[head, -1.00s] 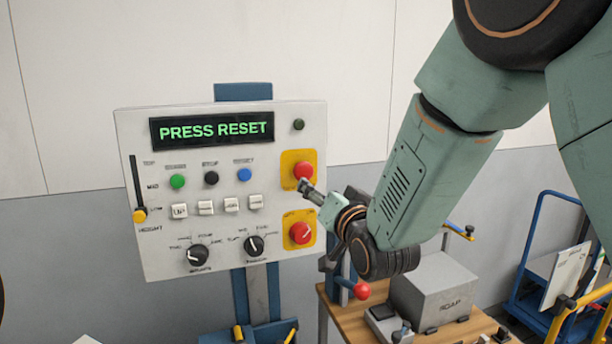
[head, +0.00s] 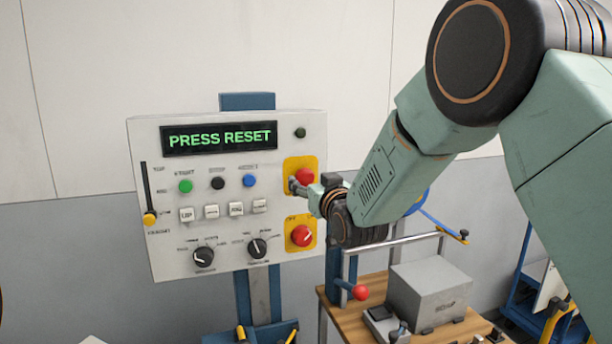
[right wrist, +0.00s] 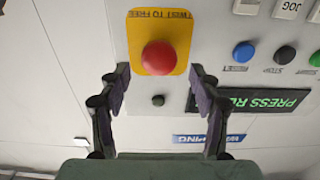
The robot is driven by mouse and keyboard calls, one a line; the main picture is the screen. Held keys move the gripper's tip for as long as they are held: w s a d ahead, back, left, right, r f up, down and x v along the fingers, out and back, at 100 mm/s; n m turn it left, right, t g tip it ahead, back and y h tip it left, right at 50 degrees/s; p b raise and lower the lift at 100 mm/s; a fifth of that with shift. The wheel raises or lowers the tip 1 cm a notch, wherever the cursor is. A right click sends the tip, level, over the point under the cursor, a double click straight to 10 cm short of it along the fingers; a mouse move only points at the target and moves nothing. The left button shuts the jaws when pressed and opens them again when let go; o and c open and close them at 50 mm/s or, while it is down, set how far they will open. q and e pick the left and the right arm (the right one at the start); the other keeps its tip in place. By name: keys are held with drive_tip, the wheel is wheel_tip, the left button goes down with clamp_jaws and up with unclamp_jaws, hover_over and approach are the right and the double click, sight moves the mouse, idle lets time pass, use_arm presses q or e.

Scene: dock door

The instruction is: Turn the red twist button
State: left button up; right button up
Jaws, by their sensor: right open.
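The red twist button (head: 305,176) is a round red mushroom head on a yellow plate at the upper right of the control panel. It also shows in the right wrist view (right wrist: 158,58), where the plate's upside-down lettering appears to read "TWIST TO FREE". My right gripper (head: 294,185) is in front of the button and covers its lower left part in the head view. In the right wrist view its two fingers (right wrist: 160,80) are open and empty, one to each side of the button's line. Contact with the button is not visible. My left gripper is not in view.
The panel (head: 145,190) shows "PRESS RESET" on its display (head: 220,138). A second red knob (head: 302,236) on yellow sits just below. Small coloured buttons, white keys and black dials fill the left. A bench with a grey box (head: 428,292) stands at lower right.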

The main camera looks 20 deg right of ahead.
sight(306, 177)
drive_tip(key=shift+w+r, duration=0.1)
drive_tip(key=shift+w, duration=1.1)
drive_tip(key=shift+w+p, duration=0.3)
drive_tip(key=shift+w, duration=0.2)
drive_tip(key=shift+a, duration=0.1)
drive_tip(key=shift+s, duration=0.15)
drive_tip(key=shift+c, duration=1.2)
drive_tip(key=c, duration=0.9)
